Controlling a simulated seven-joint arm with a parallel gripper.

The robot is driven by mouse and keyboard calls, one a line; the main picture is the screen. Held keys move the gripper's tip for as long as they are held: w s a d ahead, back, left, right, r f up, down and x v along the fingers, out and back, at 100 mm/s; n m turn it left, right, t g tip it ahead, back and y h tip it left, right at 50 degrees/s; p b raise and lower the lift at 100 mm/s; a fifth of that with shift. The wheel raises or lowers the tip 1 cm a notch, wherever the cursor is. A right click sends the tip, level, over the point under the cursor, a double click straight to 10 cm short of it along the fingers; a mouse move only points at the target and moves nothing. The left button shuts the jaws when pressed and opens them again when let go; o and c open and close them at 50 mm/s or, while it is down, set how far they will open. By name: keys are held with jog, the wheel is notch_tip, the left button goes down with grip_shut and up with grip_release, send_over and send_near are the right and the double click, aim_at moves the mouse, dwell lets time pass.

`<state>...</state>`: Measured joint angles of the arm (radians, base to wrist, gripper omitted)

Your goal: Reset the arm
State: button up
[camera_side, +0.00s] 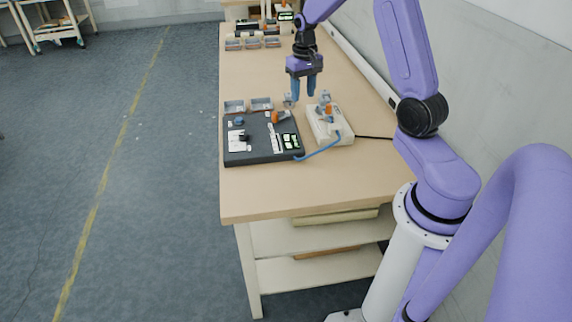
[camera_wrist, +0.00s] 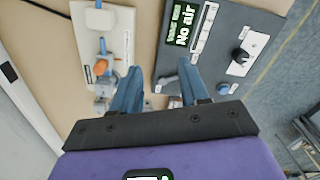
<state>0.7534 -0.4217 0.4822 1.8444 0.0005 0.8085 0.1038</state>
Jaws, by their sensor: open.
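My gripper (camera_side: 304,90) hangs over the table with its blue fingers pointing down. It is above the area between the black panel (camera_side: 240,155) and the cream-white block (camera_side: 341,130). In the wrist view its two fingers (camera_wrist: 160,85) stand apart, with only table and fittings visible between and beyond them. I see nothing held. My purple arm reaches in from the right in the side view and bends down to the gripper. How far the fingertips are from the fittings below is hard to tell.
A blue hose (camera_side: 322,149) links panel and block. Small grey trays (camera_side: 234,106) stand behind. The wooden table's (camera_side: 270,195) front is clear; a wall stands right.

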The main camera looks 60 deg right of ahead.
jog(key=s+a+r+n, duration=0.3)
jog(key=s+a+n, duration=0.15)
jog(key=a, duration=0.65)
jog(key=s+a+r+n, duration=0.3)
jog(key=s+a+n, duration=0.15)
jog(key=a, duration=0.65)
jog(key=s+a+n, duration=0.2)
jog(key=s+n, duration=0.2)
jog(key=s, duration=0.6)
jog(key=s+a+n, duration=0.2)
jog(key=s+n, duration=0.2)
jog(key=s, duration=0.5)
jog(key=shift+s+a+r+n, duration=0.3)
jog(key=shift+s+r, duration=0.1)
jog(key=shift+r, duration=0.05)
dwell(2.0)
